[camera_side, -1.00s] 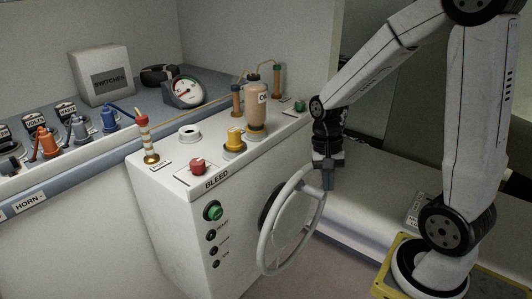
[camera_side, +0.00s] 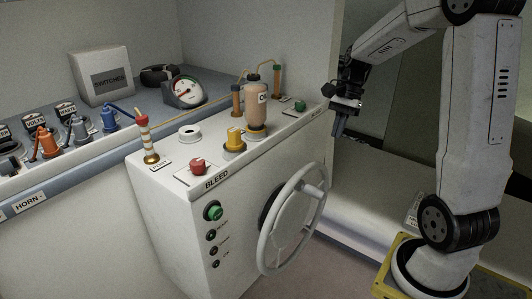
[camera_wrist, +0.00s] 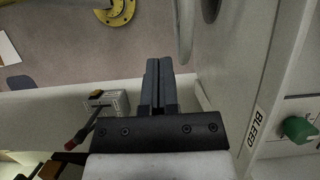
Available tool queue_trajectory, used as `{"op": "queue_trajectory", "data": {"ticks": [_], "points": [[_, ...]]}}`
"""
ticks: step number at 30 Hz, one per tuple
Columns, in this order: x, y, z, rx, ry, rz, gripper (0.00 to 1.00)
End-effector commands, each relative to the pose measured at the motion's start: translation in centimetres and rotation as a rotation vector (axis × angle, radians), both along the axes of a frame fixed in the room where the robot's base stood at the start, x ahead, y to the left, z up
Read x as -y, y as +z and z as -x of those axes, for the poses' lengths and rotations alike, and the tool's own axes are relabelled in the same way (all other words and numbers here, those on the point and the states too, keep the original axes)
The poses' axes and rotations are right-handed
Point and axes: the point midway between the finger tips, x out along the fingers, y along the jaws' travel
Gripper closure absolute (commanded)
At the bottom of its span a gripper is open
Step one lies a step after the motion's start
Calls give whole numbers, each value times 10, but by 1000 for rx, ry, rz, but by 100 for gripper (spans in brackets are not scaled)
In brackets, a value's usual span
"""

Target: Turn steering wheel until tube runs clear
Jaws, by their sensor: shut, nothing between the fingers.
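The white steering wheel (camera_side: 264,240) stands on the front face of the white console, and part of its rim also shows in the wrist view (camera_wrist: 186,30). My gripper (camera_side: 338,136) is above and to the right of the wheel, apart from it. Its fingers are closed together and empty, as the wrist view also shows (camera_wrist: 158,62). Thin tubes (camera_side: 265,63) run near the oil bottle (camera_side: 256,108) and two amber cylinders (camera_side: 237,101) on the console top. Whether the tubes hold bubbles is too small to tell.
The console top (camera_side: 215,153) carries a red knob (camera_side: 198,167), a yellow cap (camera_side: 234,140), a green button (camera_side: 300,107) and a striped post (camera_side: 149,140). A round gauge (camera_side: 185,90) sits behind. A small box with a lever (camera_wrist: 106,102) lies near my gripper in the wrist view.

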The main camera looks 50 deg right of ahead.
Motion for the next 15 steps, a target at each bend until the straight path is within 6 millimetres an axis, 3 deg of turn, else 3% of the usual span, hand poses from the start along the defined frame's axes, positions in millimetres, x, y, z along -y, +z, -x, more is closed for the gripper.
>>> {"op": "queue_trajectory", "data": {"ticks": [15], "points": [[-25,-59,1,-4,3,-3,100]]}}
